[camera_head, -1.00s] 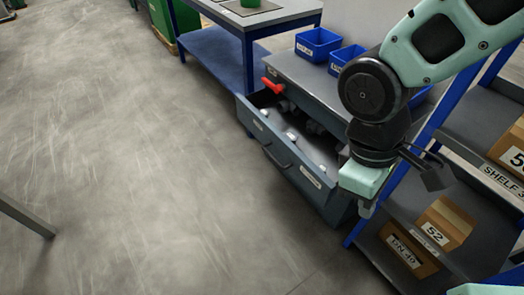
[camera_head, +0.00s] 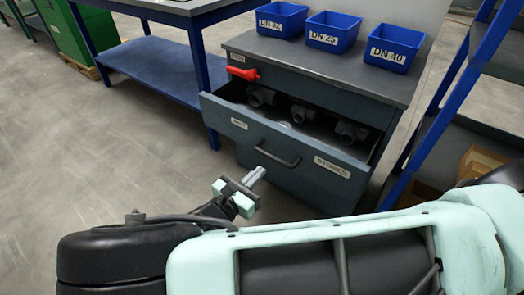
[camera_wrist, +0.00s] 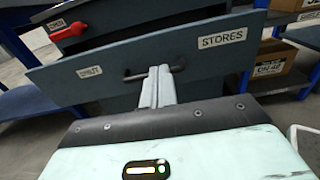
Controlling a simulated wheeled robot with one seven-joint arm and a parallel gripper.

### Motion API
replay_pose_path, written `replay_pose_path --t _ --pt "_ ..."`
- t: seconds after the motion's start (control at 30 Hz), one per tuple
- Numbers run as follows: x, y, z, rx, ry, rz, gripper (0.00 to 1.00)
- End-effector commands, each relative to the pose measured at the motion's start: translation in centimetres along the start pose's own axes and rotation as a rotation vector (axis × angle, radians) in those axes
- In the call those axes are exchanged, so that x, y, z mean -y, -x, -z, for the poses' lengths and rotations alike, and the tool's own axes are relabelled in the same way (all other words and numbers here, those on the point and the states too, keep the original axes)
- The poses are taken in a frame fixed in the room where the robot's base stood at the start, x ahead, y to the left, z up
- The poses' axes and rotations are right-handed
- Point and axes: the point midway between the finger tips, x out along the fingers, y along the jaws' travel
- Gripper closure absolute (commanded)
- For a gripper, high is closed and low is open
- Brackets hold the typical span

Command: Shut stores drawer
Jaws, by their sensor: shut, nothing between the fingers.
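The stores drawer (camera_head: 300,142) is pulled open from the dark grey cabinet, with several grey pipe fittings inside. Its front has a dark bar handle (camera_head: 278,155) and a "STORES" label (camera_wrist: 222,38) on the right side. In the wrist view the closed fingertips (camera_wrist: 160,72) overlap the middle of the handle (camera_wrist: 175,68). I cannot tell whether they touch it.
A red lever (camera_head: 243,73) sits at the cabinet's upper left. Blue bins (camera_head: 334,34) stand on the cabinet top. A blue-legged bench (camera_head: 155,70) is at the left, and a blue shelf rack (camera_head: 440,105) is at the right. Open floor lies at the left.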

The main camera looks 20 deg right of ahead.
Motion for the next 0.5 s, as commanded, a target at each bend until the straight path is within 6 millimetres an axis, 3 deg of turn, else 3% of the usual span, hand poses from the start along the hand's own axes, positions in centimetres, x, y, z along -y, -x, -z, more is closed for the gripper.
replay_pose_path --t 0.17,0.5 --pt "-0.3 -0.9 0.1 0.023 0.006 -0.016 1.0" --pt "-0.3 -7.4 0.2 0.02 0.007 -0.012 1.0"
